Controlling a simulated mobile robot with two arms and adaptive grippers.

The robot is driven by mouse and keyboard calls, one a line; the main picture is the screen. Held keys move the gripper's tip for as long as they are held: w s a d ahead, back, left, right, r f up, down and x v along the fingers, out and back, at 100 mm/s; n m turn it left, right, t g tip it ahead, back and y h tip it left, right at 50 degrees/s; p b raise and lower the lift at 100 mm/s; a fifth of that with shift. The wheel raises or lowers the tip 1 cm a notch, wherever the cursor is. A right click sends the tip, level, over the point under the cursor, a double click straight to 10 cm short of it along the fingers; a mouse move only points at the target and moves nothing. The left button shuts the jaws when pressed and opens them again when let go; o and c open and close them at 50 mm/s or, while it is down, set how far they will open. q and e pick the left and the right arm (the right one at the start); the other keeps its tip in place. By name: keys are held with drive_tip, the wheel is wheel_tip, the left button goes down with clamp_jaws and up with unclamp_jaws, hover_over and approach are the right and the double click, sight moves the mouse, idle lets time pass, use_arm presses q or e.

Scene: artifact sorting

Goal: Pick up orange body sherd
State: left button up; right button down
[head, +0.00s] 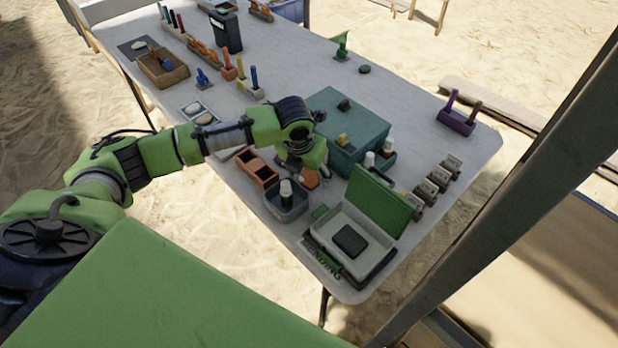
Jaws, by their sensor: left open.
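A flat orange piece (310,180), which looks like the orange body sherd, lies on the white table (440,130). My left arm reaches in from the left over the table. My left gripper (305,172) points down right at the orange piece and hides part of it. The gripper is open, with nothing seen held in it. I cannot tell whether its fingers touch the piece. My right gripper is not in view.
A teal box (345,115) stands close behind the gripper. An orange-brown divided tray (257,168) lies to its left. A grey bin (286,207) with a white-capped bottle stands in front. A white tray with an open green lid (380,198) is at the front right.

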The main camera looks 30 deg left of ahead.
sight(308, 180)
use_arm(q)
drive_tip(key=c, duration=1.2)
drive_tip(key=shift+r, duration=0.45)
wheel_tip(308, 180, up, 2)
drive_tip(key=shift+w+r, duration=0.1)
drive_tip(key=shift+r, duration=0.1)
drive_tip(key=s+r, duration=0.2)
drive_tip(key=r, duration=0.1)
drive_tip(key=s+r, duration=0.3)
drive_tip(key=shift+s+d, duration=0.1)
drive_tip(key=shift+d, duration=0.1)
drive_tip(key=s+r, duration=0.1)
drive_tip(key=s, duration=0.2)
drive_tip(key=s+r, duration=0.1)
drive_tip(key=s, duration=0.2)
drive_tip(key=s+d+r, duration=0.1)
drive_tip(key=s, duration=0.1)
drive_tip(key=shift+s+r, duration=0.35)
drive_tip(key=shift+s, duration=0.05)
